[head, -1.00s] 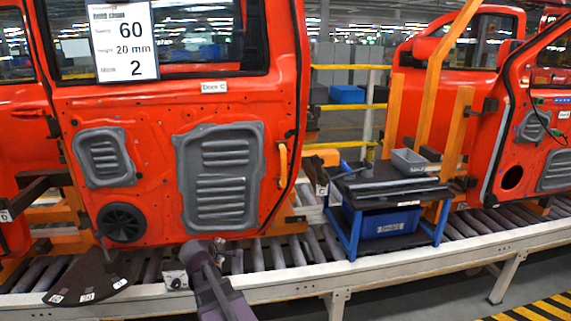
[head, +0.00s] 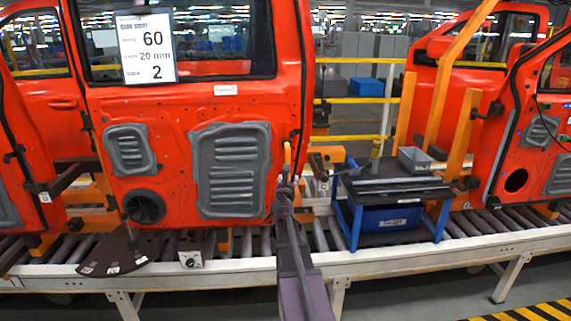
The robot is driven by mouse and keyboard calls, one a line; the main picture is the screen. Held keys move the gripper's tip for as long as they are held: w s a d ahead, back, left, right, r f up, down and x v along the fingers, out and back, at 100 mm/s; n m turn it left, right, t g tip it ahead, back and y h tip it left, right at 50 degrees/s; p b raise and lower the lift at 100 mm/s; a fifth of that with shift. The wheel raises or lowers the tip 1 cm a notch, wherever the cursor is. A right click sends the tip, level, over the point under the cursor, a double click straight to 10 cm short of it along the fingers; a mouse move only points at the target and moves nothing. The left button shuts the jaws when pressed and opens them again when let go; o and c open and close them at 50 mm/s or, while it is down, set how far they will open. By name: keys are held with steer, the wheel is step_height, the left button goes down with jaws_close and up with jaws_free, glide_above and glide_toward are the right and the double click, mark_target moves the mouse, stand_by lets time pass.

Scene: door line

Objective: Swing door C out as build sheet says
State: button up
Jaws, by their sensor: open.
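Red door C (head: 100,170) hangs on the line, with grey vent panels and a round black speaker on its inner face. The build sheet (head: 147,48) on its window reads 60, 20 mm and 2. An orange pull handle (head: 287,150) stands at the door's right edge. My gripper (head: 285,182) is open at the lower end of this handle. I cannot tell whether it touches it or whether the handle lies between its fingers. A dark fan-shaped plate (head: 113,254) with small labels lies below the door's left side. A small box with a knob (head: 190,259) sits right of it.
A blue-framed cart (head: 437,222) with a grey tray (head: 414,160) and a blue bin (head: 391,218) stands close to the right of the door. The roller conveyor rail (head: 420,254) runs along the front. Another red door (head: 535,140) is at far right.

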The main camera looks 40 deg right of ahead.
mark_target(288, 163)
steer(key=x, duration=0.9)
steer(key=w+a+x, duration=0.1)
steer(key=x, duration=0.3)
steer(key=shift+w+f, duration=0.1)
steer(key=shift+w, duration=0.2)
